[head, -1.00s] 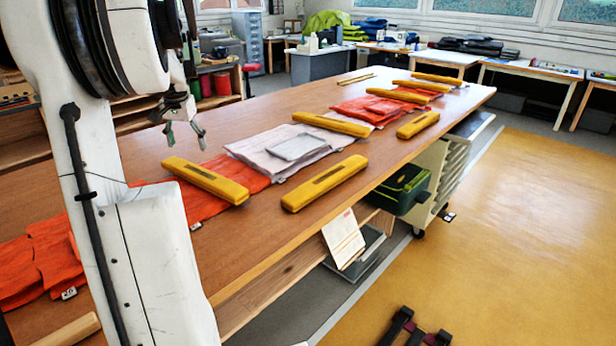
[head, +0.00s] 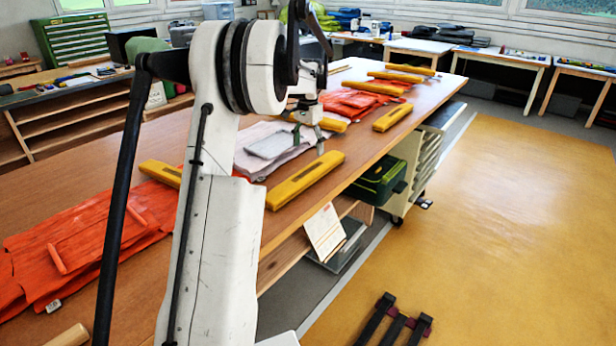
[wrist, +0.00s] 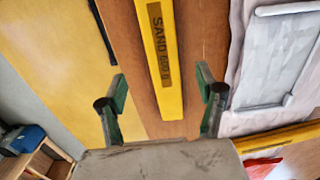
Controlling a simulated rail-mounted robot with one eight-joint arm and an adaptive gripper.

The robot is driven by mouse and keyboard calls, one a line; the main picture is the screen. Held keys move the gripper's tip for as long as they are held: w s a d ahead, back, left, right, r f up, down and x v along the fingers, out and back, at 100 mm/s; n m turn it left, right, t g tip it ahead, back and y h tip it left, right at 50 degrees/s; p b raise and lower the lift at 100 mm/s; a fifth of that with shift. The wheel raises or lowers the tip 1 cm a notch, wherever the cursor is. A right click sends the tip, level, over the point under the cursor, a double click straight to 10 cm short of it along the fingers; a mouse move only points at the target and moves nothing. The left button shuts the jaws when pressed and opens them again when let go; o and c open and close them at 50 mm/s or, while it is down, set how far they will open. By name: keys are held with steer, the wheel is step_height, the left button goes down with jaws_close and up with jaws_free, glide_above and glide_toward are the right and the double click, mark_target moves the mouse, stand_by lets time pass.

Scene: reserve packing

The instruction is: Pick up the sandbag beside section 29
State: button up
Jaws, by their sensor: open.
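A long yellow sandbag (head: 305,180) lies on the wooden table near its right edge, beside a pale folded textile section (head: 245,160). In the wrist view the sandbag (wrist: 162,60) reads "SAND 600 g" and runs lengthwise between my fingers, with wood showing on both sides. My gripper (head: 308,139) is open and empty above the table near this sandbag. In the wrist view its green fingertips (wrist: 161,80) stand apart, one on each side of the bag. I cannot read any section number, so which section is 29 is unclear.
Other yellow sandbags lie at the left (head: 160,172), behind my gripper (head: 335,124), at the right edge (head: 393,117) and farther back. Orange textile (head: 90,235) covers the near left table. A green crate (head: 378,185) sits under the right edge. The yellow floor (head: 500,230) is mostly clear.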

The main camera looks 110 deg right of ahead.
mark_target(308, 172)
step_height(308, 172, down, 12)
steer(key=shift+d+r+p, duration=0.1)
steer(key=shift+d+p, duration=0.05)
steer(key=shift+p, duration=0.25)
jaws_close()
stand_by(0.6)
